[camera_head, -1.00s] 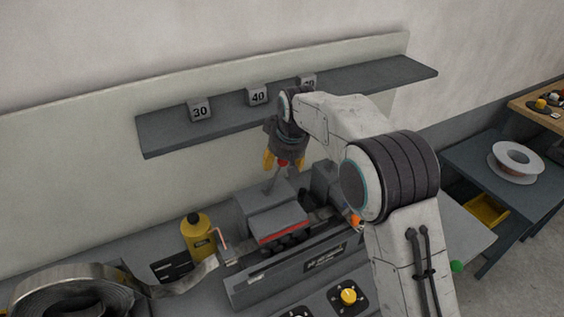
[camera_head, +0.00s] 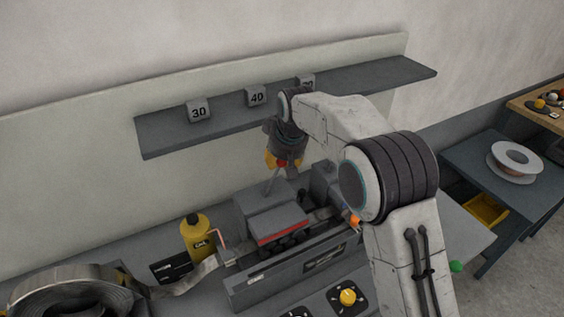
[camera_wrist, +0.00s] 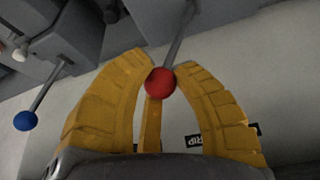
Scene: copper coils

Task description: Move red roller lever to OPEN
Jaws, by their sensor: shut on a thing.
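The red roller lever has a red ball knob (camera_wrist: 160,82) on a thin grey rod, in the wrist view. My gripper (camera_wrist: 160,78) has its yellow fingers closed around this knob. In the head view my gripper (camera_head: 283,160) is above the grey machine (camera_head: 272,212), with the red knob (camera_head: 282,163) between its fingers. The lever's rod runs down from the knob to the top of the machine. No OPEN marking can be read in either view.
A blue-knobbed lever (camera_wrist: 25,121) stands to the left in the wrist view. A yellow oil bottle (camera_head: 198,238) and a metal coil (camera_head: 75,292) are left of the machine. A shelf (camera_head: 365,84) with numbered blocks is behind my gripper.

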